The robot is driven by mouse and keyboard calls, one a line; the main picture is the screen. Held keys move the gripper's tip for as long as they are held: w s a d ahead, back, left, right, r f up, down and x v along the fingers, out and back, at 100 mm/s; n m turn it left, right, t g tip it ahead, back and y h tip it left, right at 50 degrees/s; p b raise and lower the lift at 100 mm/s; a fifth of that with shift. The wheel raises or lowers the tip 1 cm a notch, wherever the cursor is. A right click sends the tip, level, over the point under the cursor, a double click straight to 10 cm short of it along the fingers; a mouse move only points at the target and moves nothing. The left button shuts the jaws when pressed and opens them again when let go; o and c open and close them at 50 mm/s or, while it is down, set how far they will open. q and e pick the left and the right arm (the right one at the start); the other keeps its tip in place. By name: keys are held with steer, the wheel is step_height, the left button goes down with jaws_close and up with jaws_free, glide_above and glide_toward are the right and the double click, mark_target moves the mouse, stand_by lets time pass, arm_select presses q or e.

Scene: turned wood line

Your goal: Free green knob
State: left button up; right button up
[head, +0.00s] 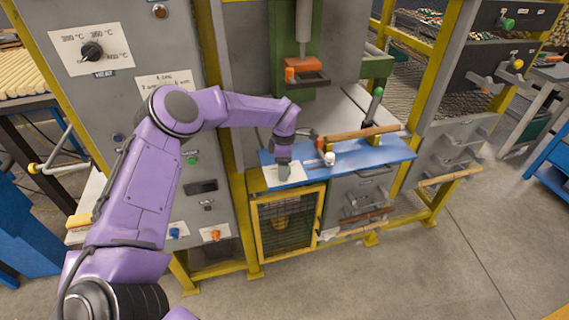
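My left gripper (285,168) is at the end of the purple arm and points down over a white card on the blue board. A small green patch shows between or beside its fingertips, which may be a green knob. The gripper covers most of it, and I cannot tell whether the fingers are shut on it. Another green knob (508,23) sits on the dark drawer front at the upper right. A green-topped lever (376,97) stands behind the board. My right gripper is not in view.
The blue board (370,158) also carries a white round knob (329,158) and a wooden bar (360,132). A press head with an orange part (303,66) hangs behind it. A control panel (130,110) stands left. The floor at the lower right is clear.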

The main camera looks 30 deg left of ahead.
arm_select(q)
steer(key=shift+s+r, duration=0.15)
steer(key=shift+s, duration=0.05)
steer(key=shift+w, duration=0.1)
steer(key=c, duration=1.1)
steer(key=shift+o, duration=0.2)
